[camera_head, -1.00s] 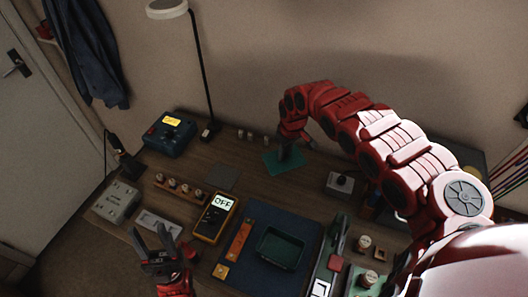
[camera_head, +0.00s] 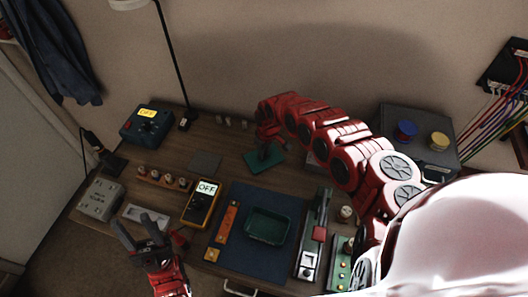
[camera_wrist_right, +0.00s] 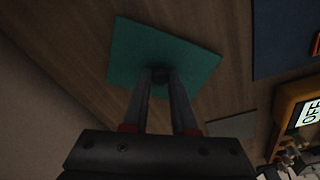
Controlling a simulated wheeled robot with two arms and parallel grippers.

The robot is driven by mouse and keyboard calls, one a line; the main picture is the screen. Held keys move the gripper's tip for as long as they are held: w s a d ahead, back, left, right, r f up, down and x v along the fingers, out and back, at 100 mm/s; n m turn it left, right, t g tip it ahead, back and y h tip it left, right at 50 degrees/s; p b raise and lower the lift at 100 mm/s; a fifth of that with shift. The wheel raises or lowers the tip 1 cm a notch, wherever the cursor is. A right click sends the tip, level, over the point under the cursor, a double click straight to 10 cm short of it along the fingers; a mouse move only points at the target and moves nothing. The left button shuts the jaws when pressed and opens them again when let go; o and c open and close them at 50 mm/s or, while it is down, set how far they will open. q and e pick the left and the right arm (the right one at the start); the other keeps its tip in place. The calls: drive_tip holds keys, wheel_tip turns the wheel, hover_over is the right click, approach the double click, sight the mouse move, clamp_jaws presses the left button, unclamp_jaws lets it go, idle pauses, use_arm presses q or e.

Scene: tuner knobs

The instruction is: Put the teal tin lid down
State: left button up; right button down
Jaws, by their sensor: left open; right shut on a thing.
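The teal tin lid (camera_head: 264,160) is a flat square plate over the back middle of the wooden table. My right gripper (camera_head: 267,147) is above it, shut on the small dark knob at its centre. The lid also shows in the right wrist view (camera_wrist_right: 190,62), with the two fingers (camera_wrist_right: 161,76) closed on its knob. The lid looks level; I cannot tell if it touches the table. The open teal tin (camera_head: 268,227) sits on the dark blue mat (camera_head: 250,265). My left gripper (camera_head: 137,228) is open and empty near the front left table edge.
A yellow multimeter (camera_head: 201,204), a grey square plate (camera_head: 205,164), a row of knobs (camera_head: 162,179) and a blue box (camera_head: 146,125) stand left of the lid. A grey unit (camera_head: 422,133) stands at the back right. Bare wood lies around the lid.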

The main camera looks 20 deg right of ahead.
sight(267, 160)
drive_tip(key=shift+f, duration=0.15)
drive_tip(key=c, duration=0.7)
unclamp_jaws()
drive_tip(key=shift+r, duration=0.75)
drive_tip(key=r, duration=0.3)
drive_tip(key=s+r, duration=0.1)
drive_tip(key=r, duration=0.6)
drive_tip(key=shift+s+d+r, duration=0.2)
drive_tip(key=shift+d+r, duration=0.05)
drive_tip(key=shift+r, duration=0.15)
